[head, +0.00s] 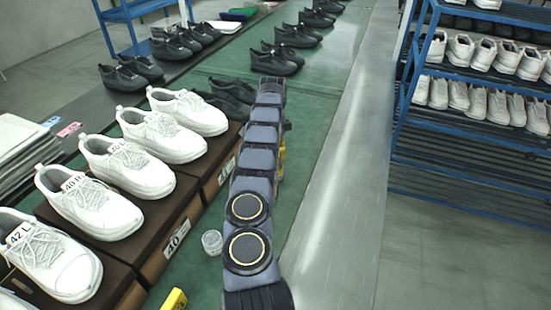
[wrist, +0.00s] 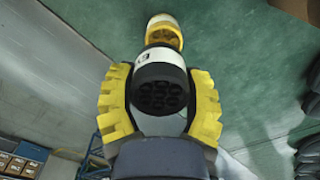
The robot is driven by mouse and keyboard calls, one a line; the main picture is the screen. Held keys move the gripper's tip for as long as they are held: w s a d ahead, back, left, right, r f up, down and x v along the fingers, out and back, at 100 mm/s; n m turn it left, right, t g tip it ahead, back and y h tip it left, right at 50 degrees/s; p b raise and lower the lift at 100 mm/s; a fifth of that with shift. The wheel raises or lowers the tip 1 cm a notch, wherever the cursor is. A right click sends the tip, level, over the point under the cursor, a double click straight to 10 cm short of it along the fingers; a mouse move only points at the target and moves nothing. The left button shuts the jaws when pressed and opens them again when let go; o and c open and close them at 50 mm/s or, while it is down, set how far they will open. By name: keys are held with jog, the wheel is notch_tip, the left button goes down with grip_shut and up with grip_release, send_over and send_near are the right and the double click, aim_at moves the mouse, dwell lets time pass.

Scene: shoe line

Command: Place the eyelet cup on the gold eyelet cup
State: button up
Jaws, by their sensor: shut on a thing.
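In the wrist view my gripper (wrist: 161,108) has its yellow ribbed fingers on either side of the eyelet cup (wrist: 160,88) and is shut on it. This cup has a white band with a small dark mark, and a black face with several round dark shapes. A yellow-and-white cup with a gold-brown inside, seemingly the gold eyelet cup (wrist: 163,32), stands just beyond it over the green surface. The two overlap in the picture; whether they touch I cannot tell. In the head view my arm hides both cups; only a bit of yellow shows beside it.
A small clear cup (head: 211,242) and a yellow object (head: 174,299) are on the green bench (head: 318,125) left of my arm. White shoes (head: 125,165) on brown boxes line the left. Black shoes (head: 274,60) stand farther back. A blue rack (head: 470,120) is at right.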

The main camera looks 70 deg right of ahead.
jog(key=shift+w+d+f, duration=0.1)
jog(key=shift+d+f, duration=0.1)
jog(key=shift+f, duration=1.65)
jog(key=shift+f, duration=0.1)
jog(key=o, duration=1.1)
